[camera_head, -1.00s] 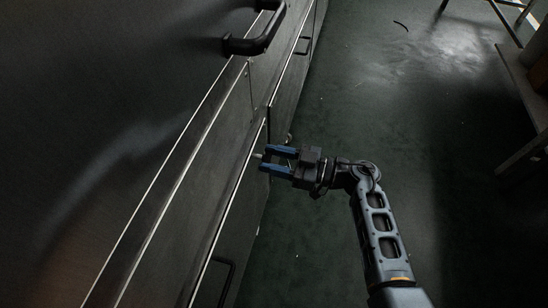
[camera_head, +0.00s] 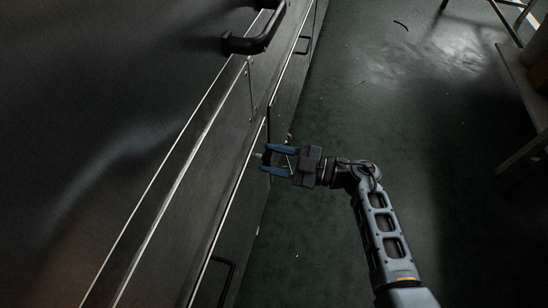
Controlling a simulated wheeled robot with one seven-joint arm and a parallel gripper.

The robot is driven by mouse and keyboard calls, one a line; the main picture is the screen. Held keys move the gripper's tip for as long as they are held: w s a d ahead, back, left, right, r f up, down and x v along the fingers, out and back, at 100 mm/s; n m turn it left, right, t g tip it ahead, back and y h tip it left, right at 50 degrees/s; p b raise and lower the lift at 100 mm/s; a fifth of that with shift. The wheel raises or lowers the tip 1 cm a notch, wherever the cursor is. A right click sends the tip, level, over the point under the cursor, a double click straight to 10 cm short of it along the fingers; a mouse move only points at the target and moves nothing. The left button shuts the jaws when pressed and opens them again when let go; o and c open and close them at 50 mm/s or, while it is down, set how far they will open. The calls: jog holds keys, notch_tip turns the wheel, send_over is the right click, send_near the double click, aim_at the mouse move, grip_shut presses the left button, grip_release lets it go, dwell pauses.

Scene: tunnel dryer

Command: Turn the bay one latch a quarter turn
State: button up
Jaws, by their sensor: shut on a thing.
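My gripper (camera_head: 268,158), with two blue fingers, is at the edge of the dark cabinet front (camera_head: 228,190). Its fingers point left toward the panel. They are shut on a small, pale metal part (camera_head: 257,155) that stands out from the front, which looks like the latch. Most of this part is hidden between the fingers, so its angle is hard to tell.
A lower handle (camera_head: 229,280) is on the front below my gripper. A small round knob (camera_head: 289,138) sits just beyond it. A bench (camera_head: 522,85) stands at the right. The dark green floor between is open.

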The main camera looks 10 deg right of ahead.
jog(key=n+b, duration=0.2)
jog(key=n, duration=1)
jog(key=shift+s+a+n+b, duration=0.1)
jog(key=shift+n+b, duration=0.3)
dwell(0.3)
jog(key=o, duration=1.1)
jog(key=shift+c, duration=0.2)
jog(key=p+v, duration=0.1)
jog(key=v, duration=0.7)
jog(key=shift+p, duration=0.35)
